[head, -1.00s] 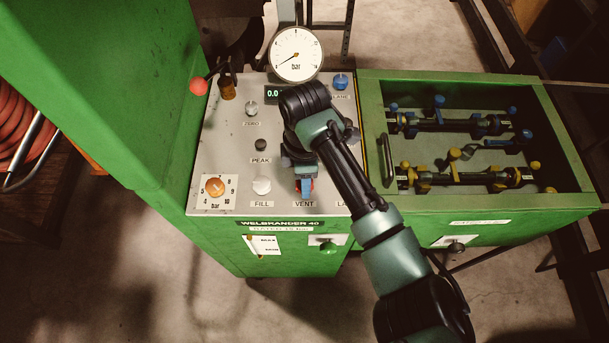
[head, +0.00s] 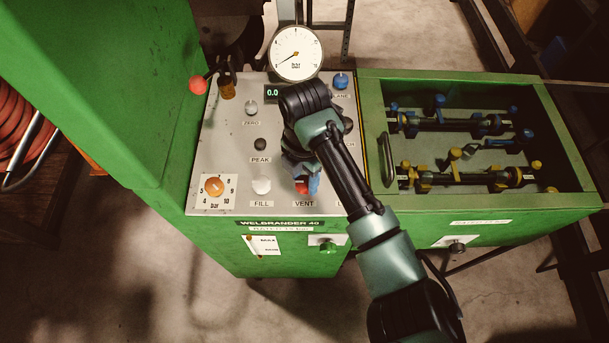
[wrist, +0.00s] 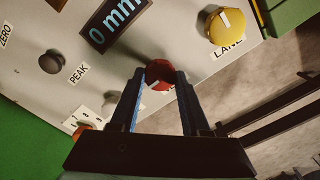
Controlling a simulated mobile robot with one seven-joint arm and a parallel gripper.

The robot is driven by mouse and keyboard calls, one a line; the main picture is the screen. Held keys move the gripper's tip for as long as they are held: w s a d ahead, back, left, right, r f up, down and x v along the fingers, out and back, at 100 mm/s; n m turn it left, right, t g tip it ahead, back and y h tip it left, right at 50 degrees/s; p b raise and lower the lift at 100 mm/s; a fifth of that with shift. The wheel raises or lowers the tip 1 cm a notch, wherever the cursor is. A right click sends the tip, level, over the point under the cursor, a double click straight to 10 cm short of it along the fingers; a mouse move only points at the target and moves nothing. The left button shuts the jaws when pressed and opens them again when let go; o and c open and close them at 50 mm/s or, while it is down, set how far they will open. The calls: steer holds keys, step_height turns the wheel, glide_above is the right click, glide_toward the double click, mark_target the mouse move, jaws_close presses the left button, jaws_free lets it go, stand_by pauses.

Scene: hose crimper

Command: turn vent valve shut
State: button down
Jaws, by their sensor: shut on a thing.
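The vent valve is a red knob (head: 301,188) just above the VENT label (head: 304,204) on the grey panel. It also shows in the wrist view as a red knob (wrist: 160,73) with a pale mark, between the blue finger pads. My gripper (head: 306,182) comes down over the knob from above and is shut on it; in the wrist view the fingertips (wrist: 158,84) flank it on both sides. The fingers hide part of the knob and most of its label in the wrist view. The knob's exact angle is hard to read.
The pressure gauge (head: 296,54) points to its low end. Left of the vent stand the white FILL knob (head: 261,186), black PEAK knob (head: 260,144) and orange dial (head: 214,187). A green tray (head: 480,83) with fittings lies right.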

mark_target(304, 181)
stand_by(0.5)
steer(key=shift+c, duration=1.9)
jaws_free()
step_height(304, 181, up, 13)
